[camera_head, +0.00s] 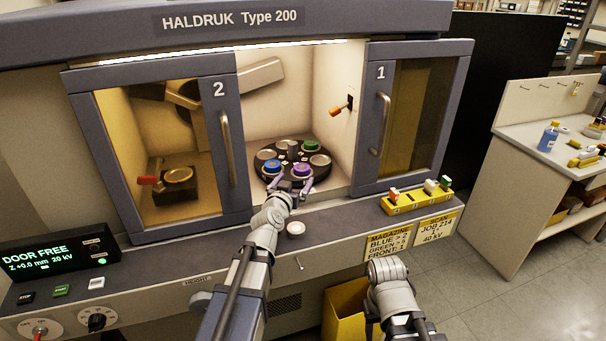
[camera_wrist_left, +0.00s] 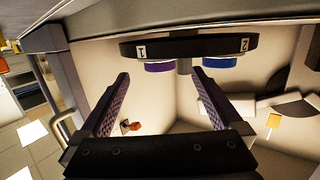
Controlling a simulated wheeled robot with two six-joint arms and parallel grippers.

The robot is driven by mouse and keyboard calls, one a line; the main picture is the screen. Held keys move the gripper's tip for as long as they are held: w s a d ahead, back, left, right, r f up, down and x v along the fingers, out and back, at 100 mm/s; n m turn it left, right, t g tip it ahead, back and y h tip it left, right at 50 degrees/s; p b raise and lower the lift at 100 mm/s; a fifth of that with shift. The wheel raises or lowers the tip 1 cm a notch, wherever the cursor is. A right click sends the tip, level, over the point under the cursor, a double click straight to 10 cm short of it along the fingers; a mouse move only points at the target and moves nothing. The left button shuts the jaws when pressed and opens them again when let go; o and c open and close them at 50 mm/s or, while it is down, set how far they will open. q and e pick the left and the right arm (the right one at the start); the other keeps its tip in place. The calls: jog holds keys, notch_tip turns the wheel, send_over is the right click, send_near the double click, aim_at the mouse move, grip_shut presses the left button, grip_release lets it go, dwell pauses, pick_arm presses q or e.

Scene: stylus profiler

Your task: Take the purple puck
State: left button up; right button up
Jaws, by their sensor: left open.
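The purple puck (camera_head: 302,169) sits on the front of a dark round carousel (camera_head: 266,179) inside the machine, beside the slot label 1 in the left wrist view, where the puck (camera_wrist_left: 160,67) appears upside down. My left gripper (camera_head: 291,184) is open at the front of the carousel. In the left wrist view the puck shows between the open fingertips, with no contact visible. A blue puck (camera_head: 272,166) sits to the left by label 2, and a green puck (camera_head: 310,145) sits at the back right.
Door 1 (camera_head: 415,120) stands right of the opening, door 2 (camera_head: 232,150) left of it. An orange-handled lever (camera_head: 336,112) is on the inner right wall. A yellow rack (camera_head: 420,203) sits on the ledge. A yellow bin (camera_head: 345,310) is below.

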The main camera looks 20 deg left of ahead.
aim_at(301, 169)
pick_arm(q)
jog(key=shift+w+r, duration=0.1)
jog(key=shift+w, duration=0.15)
jog(key=shift+w+f, duration=0.2)
jog(key=shift+w, duration=0.9)
jog(key=shift+w+r, duration=0.1)
jog(key=shift+w, duration=0.1)
jog(key=w, duration=0.4)
jog(key=shift+w, duration=0.4)
jog(key=shift+s, duration=0.1)
jog(key=shift+c, duration=0.6)
jog(key=c, duration=1.3)
jog(key=shift+c, duration=0.2)
notch_tip(301, 169, up, 10)
jog(key=p, duration=1)
